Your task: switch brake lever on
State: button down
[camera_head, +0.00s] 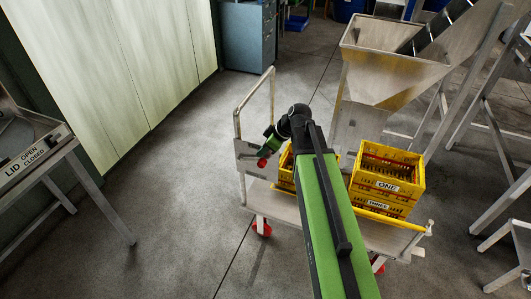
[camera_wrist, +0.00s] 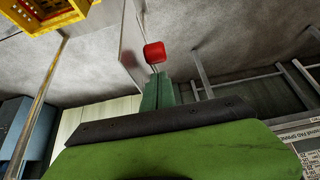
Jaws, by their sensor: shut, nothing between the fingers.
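The brake lever has a red knob (camera_head: 262,163) and sits by the plate (camera_head: 246,156) on the handle end of the cart (camera_head: 317,214). In the wrist view the red knob (camera_wrist: 154,52) shows just beyond my fingertips, with a short thin metal rod below it. My gripper (camera_head: 267,151) is shut and empty, reaching down to the left just above the knob. In the wrist view its green fingers (camera_wrist: 157,84) point at the knob. I cannot tell whether they touch it. Part of the lever's rod is hidden behind the fingers.
Yellow crates (camera_head: 390,176) marked ONE and THREE stand on the cart, partly behind my arm. A metal hopper (camera_head: 390,62) stands behind it. A table with a LID OPEN/CLOSED panel (camera_head: 35,152) is at left. The floor between is clear.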

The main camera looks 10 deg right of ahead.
jog(key=shift+s+d+f+b, duration=0.1)
jog(key=shift+f+b, duration=0.05)
jog(key=shift+f, duration=0.3)
jog(key=shift+s+d+f+b, duration=0.1)
jog(key=shift+f+b, duration=0.05)
jog(key=shift+f, duration=0.3)
